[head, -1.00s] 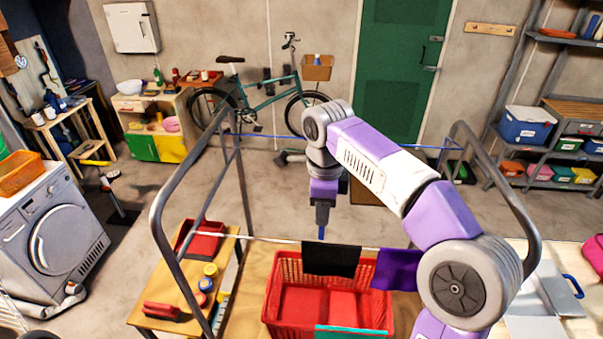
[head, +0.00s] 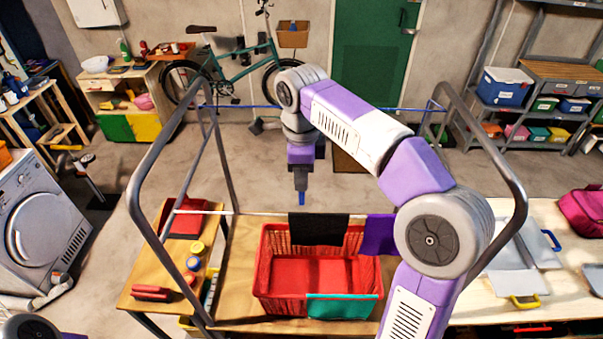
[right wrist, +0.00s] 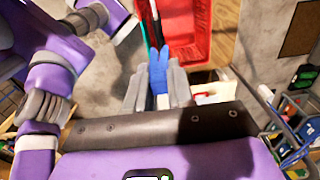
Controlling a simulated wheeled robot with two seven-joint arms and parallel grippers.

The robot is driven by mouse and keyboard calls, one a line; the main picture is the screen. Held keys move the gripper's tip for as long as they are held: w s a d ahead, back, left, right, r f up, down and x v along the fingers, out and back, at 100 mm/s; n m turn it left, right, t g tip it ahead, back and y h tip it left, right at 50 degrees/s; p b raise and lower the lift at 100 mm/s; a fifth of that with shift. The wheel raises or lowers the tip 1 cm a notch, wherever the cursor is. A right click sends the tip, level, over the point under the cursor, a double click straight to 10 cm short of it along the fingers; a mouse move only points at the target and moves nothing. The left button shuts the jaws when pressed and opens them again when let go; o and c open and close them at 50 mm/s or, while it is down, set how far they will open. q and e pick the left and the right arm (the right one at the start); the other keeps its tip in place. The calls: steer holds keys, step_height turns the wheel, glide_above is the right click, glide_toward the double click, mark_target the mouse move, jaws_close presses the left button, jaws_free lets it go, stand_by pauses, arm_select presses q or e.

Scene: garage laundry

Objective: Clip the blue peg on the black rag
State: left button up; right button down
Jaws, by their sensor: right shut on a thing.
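My right gripper (head: 301,184) is shut on the blue peg (head: 301,198), which points down from the fingertips. In the right wrist view the blue peg (right wrist: 157,72) sits between the two grey fingers. The black rag (head: 318,229) hangs over the white line (head: 262,213), above the back of the red basket. In the head view the peg's tip shows just above the rag's top edge, near its left end; they look apart, but the depth gap is hard to judge. My left gripper is not in view.
A purple rag (head: 380,235) hangs right of the black one. A teal cloth (head: 342,306) lies over the front rim of the red basket (head: 262,285). Grey rack rails (head: 150,165) rise on both sides. A side table (head: 150,275) with jars stands left.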

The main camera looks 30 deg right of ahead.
mark_target(301, 203)
steer(key=shift+w+f+b, duration=0.1)
steer(key=shift+f+b, duration=0.35)
steer(key=shift+f, duration=0.35)
steer(key=shift+f+b, duration=2)
steer(key=shift+f, duration=0.7)
steer(key=shift+f+b, duration=0.8)
steer(key=shift+f, duration=0.55)
steer(key=c, duration=0.9)
jaws_free()
steer(key=shift+r, duration=0.15)
steer(key=shift+r, duration=0.1)
